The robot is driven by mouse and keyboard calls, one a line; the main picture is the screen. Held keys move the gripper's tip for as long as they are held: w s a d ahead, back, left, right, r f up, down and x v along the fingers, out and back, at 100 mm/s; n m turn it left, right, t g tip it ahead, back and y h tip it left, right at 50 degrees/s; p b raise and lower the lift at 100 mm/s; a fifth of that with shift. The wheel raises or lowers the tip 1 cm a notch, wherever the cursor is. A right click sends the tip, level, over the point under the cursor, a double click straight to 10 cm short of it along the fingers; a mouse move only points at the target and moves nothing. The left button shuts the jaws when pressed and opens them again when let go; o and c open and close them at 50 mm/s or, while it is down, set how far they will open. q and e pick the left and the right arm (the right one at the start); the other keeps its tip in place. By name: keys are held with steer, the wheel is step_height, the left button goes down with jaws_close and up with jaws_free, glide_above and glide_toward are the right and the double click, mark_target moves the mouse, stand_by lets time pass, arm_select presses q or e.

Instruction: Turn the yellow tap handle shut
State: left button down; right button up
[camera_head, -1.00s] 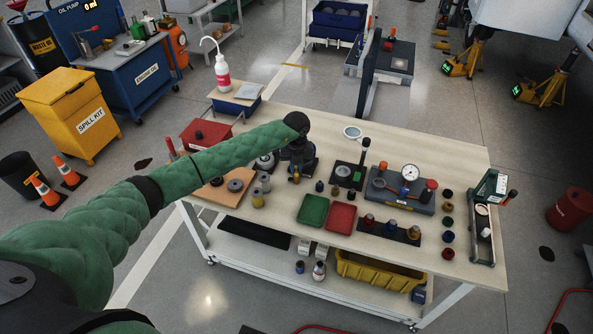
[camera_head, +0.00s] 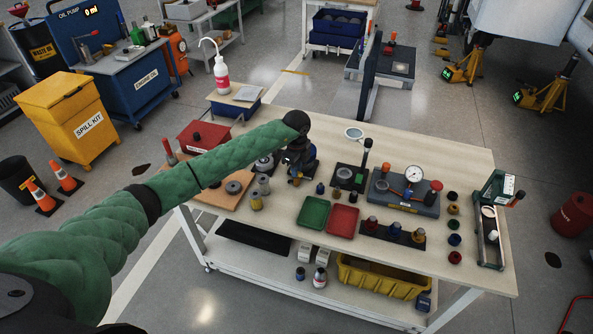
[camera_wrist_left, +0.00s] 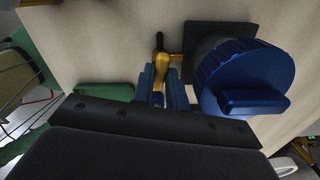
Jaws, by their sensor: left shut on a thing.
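The yellow tap handle (camera_wrist_left: 161,66) shows in the wrist view as a short golden lever with a dark end. My left gripper (camera_wrist_left: 167,92) has its two blue fingers shut on the handle. A large blue ridged cap (camera_wrist_left: 240,78) sits close to the right of the fingers, above a dark square base. In the head view, my left gripper (camera_head: 296,170) is at the back left of the workbench, over the tap, and mostly hides it. The handle's exact angle cannot be told there. My right gripper is in neither view.
On the workbench (camera_head: 430,150), a green tray (camera_head: 313,212) and a red tray (camera_head: 343,221) lie in front. A black stand (camera_head: 350,177) and a gauge block (camera_head: 404,193) stand to the right. Metal pots (camera_head: 262,186) and a wooden board are close at left.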

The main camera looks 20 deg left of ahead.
arm_select(q)
steer(key=shift+n, duration=1.3)
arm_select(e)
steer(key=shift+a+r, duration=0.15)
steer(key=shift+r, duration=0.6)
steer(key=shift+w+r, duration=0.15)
arm_select(q)
steer(key=c, duration=1.4)
jaws_free()
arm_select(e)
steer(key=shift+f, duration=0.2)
